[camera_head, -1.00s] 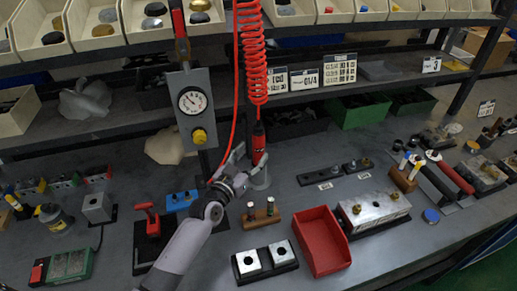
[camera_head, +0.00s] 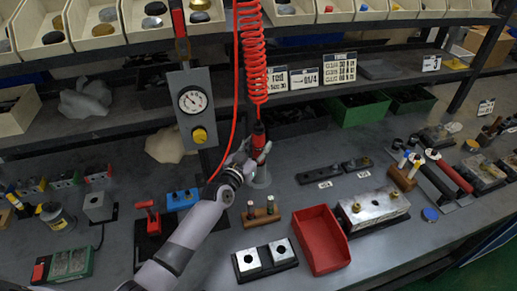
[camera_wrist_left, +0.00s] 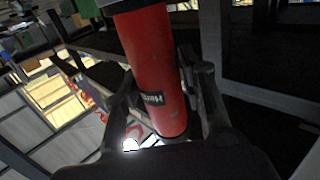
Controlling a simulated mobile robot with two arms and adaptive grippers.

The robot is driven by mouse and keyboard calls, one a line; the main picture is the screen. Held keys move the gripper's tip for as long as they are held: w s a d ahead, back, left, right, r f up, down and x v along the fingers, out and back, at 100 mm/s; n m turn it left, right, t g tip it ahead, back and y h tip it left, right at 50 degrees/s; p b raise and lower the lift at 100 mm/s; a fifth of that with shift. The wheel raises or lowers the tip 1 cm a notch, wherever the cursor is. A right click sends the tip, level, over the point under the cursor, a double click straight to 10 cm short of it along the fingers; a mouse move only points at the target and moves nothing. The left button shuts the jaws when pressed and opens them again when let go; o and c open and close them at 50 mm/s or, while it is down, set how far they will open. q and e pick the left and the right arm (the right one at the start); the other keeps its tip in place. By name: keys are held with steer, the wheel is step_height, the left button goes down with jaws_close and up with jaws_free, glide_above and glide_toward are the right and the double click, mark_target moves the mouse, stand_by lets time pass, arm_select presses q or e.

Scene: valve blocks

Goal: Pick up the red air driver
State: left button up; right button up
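The red air driver (camera_head: 258,140) hangs upright below a coiled red hose, over a clear cup-like holder (camera_head: 261,178) on the bench. My left gripper (camera_head: 254,155) is at the driver's lower body, with a finger on each side. In the left wrist view the red driver body (camera_wrist_left: 155,75) fills the space between the fingers (camera_wrist_left: 160,65). The gripper partly hides the driver's lower end in the head view. My right gripper is not in view.
A pressure gauge panel (camera_head: 192,104) stands left of the driver. A wooden block with pegs (camera_head: 260,216), a red tray (camera_head: 320,240) and a metal valve block (camera_head: 373,208) lie on the bench. A shelf with bins runs behind. Bare bench lies between the parts.

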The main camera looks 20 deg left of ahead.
arm_select(q)
jaws_close()
steer(key=shift+r, duration=0.2)
stand_by(0.3)
